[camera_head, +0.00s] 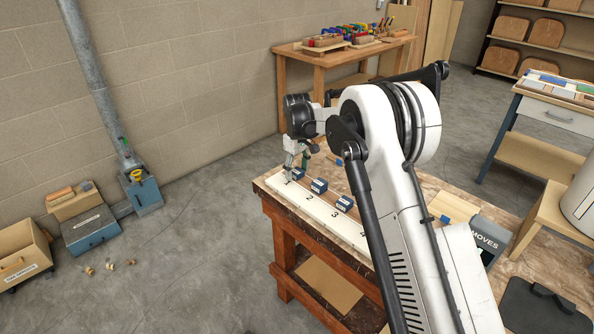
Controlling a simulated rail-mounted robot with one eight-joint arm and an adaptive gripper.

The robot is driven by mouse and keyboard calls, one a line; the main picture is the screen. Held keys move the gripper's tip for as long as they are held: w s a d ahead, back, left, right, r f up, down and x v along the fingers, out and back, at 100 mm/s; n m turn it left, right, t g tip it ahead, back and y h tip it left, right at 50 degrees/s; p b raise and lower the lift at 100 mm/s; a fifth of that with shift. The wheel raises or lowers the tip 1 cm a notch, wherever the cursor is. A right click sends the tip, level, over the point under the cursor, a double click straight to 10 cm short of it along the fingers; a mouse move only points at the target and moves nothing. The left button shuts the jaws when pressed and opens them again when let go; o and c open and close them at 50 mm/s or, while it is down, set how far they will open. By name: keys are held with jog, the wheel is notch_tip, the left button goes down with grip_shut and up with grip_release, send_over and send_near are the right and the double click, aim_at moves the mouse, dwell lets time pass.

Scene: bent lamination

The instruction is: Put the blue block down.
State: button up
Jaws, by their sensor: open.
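A dark blue block (299,174) sits beside the number 1 on the long white numbered board (325,217). My gripper (297,163) is open and points down at the block by number 1. From this view I cannot tell whether its fingers are around that block or just behind it. My arm hides the right part of the board.
The workbench (272,200) bears the board, and a small blue piece (339,162) lies behind the row. A box marked "MOVES" (484,241) stands at the right. A wooden table (300,56) with clamps is against the wall.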

aim_at(297, 171)
notch_tip(297, 171, up, 12)
jog(key=s+d+r+m+t, duration=0.2)
jog(key=s+d+r, duration=0.55)
jog(key=s, duration=0.25)
jog(key=s+d+r+m+t, duration=0.1)
jog(key=s+d+r+m, duration=0.1)
jog(key=s+d+r, duration=0.65)
jog(key=s+d+f+m+t, duration=0.1)
jog(key=s+d+f, duration=0.1)
jog(key=s, duration=0.7)
jog(key=s+d+f+m+t, duration=0.1)
jog(key=s+d+f+m, duration=0.1)
jog(key=s, duration=0.8)
jog(key=s+d+f+m+t, duration=0.2)
jog(key=s+d+f, duration=0.1)
jog(key=s, duration=0.7)
jog(key=shift+d+f, duration=0.15)
jog(key=shift+d, duration=0.45)
